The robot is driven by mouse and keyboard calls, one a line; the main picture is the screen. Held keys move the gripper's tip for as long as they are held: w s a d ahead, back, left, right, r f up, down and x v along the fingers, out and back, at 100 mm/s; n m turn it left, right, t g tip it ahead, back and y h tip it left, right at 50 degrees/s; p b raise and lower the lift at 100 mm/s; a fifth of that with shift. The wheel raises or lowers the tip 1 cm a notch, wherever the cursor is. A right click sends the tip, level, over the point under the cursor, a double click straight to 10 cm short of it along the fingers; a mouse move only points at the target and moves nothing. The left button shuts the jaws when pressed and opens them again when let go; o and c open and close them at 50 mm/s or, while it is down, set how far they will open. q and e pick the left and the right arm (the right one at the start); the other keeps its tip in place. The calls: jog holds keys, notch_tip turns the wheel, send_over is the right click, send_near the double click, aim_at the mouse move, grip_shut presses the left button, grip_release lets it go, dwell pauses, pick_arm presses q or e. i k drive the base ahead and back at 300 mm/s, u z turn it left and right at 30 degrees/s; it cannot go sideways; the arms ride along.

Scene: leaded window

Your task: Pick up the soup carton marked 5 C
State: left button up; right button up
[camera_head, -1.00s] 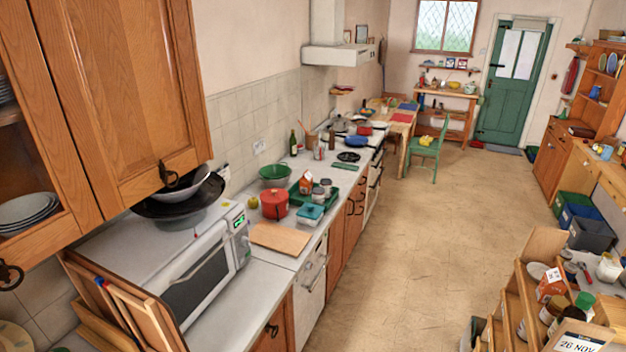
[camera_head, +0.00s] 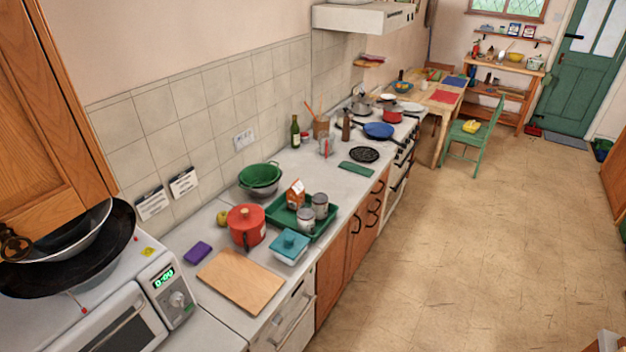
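An orange and white carton (camera_head: 295,194) with a gabled top stands upright at the back of a green tray (camera_head: 327,229) on the counter. Its marking is too small to read, so I cannot tell whether it says 5 C. Two grey-lidded jars (camera_head: 320,206) stand in the same tray, to the right of and in front of the carton. Neither of my grippers is in view.
A red pot (camera_head: 246,226), a teal-lidded dish (camera_head: 290,247) and a wooden board (camera_head: 240,281) sit left and in front of the tray. A green colander (camera_head: 260,177) stands behind. The floor (camera_head: 450,270) right of the counter is clear.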

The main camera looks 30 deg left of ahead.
aim_at(295, 194)
jog(key=u, duration=0.15)
jog(key=i, duration=1.3)
jog(key=u, duration=2.1)
